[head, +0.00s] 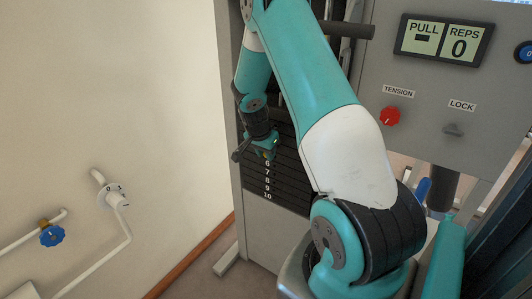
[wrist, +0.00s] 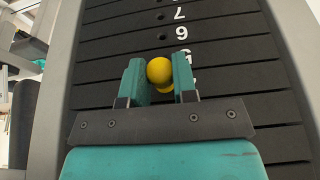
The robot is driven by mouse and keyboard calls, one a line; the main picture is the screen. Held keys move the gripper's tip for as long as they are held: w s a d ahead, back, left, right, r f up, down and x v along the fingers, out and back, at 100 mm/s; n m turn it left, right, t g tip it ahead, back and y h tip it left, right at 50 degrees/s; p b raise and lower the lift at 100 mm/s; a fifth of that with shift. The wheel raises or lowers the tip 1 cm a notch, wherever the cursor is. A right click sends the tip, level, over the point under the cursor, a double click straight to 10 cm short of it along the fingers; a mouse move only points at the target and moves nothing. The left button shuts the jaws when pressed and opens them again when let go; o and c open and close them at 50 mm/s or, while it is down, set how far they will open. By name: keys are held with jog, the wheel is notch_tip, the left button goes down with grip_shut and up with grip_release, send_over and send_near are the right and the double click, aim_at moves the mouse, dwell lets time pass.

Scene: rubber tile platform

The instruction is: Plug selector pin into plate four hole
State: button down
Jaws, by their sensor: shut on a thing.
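The selector pin shows as a yellow ball knob (wrist: 159,71) with a smaller yellow part below it in the wrist view. My gripper (wrist: 160,80) is shut on it, one teal finger on each side. In the head view my gripper (head: 263,148) is at the front of the black weight stack (head: 288,187), just above the label 6. The wrist view shows the stack (wrist: 235,75) upside down, with 7 and 6 beyond the knob. The fingers and knob partly cover the labels past 6. The pin's tip and the plate four hole are hidden, so I cannot tell whether the pin is inserted.
The grey machine frame (head: 257,222) borders the stack. A panel at right carries a display (head: 444,40), a red tension knob (head: 390,117) and a lock lever (head: 453,130). White pipes with a blue valve (head: 52,235) run along the left wall. Floor shows between wall and machine.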

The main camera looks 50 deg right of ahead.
jog(key=shift+d, duration=0.8)
dwell(2.1)
jog(key=c, duration=0.8)
grip_release()
jog(key=p+v, duration=0.4)
jog(key=v, duration=0.2)
jog(key=shift+w, duration=0.1)
dwell(0.4)
